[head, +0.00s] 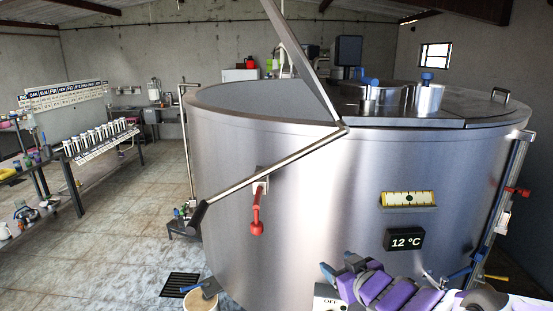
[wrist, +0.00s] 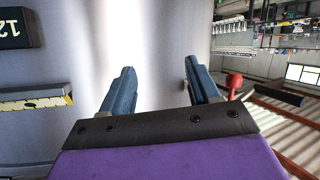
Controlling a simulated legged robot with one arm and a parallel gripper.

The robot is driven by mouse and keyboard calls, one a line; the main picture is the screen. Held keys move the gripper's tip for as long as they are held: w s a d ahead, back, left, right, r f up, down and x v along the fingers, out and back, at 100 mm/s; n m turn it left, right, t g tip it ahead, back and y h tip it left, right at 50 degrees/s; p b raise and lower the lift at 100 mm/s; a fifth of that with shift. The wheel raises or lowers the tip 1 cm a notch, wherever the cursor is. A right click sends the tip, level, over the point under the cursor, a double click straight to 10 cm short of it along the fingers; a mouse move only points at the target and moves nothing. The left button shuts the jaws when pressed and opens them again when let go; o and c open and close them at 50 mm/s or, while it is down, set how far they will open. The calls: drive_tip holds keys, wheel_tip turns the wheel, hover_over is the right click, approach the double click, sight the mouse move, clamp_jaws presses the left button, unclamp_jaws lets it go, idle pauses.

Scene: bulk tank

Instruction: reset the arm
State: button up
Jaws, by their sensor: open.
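My gripper (head: 338,267) is at the lower right of the head view, at the end of my purple arm, in front of the steel bulk tank (head: 300,190). In the wrist view my gripper (wrist: 158,68) shows two blue fingers spread apart, with nothing between them. Behind them is the smooth tank wall (wrist: 155,25); I cannot tell the exact gap. The arm hides part of the lower tank front.
A red-handled lever (head: 257,212), a yellow gauge (head: 408,199) and a "12 °C" display (head: 405,239) are on the tank front. A panel marked "OFF" (head: 328,302) is partly hidden by my arm. Racks (head: 100,140) stand left; floor (head: 130,215) between is mostly clear.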

drive_tip(key=s+d+f+m+g+h, duration=0.2)
drive_tip(key=s+d+f+g+h, duration=0.15)
drive_tip(key=s, duration=0.35)
drive_tip(key=s+d+f+m+g+h, duration=0.3)
drive_tip(key=s+d+g, duration=0.1)
drive_tip(key=s, duration=0.4)
drive_tip(key=s+a+g+y, duration=0.1)
drive_tip(key=s+a+g, duration=0.1)
drive_tip(key=s, duration=0.5)
drive_tip(key=s+a+g, duration=0.3)
drive_tip(key=s, duration=0.4)
drive_tip(key=s+a+f+g+y, duration=0.1)
drive_tip(key=s+a+g, duration=0.1)
drive_tip(key=s, duration=0.4)
drive_tip(key=shift+s+a+y, duration=0.35)
drive_tip(key=shift+s+a, duration=0.05)
drive_tip(key=shift+a, duration=0.35)
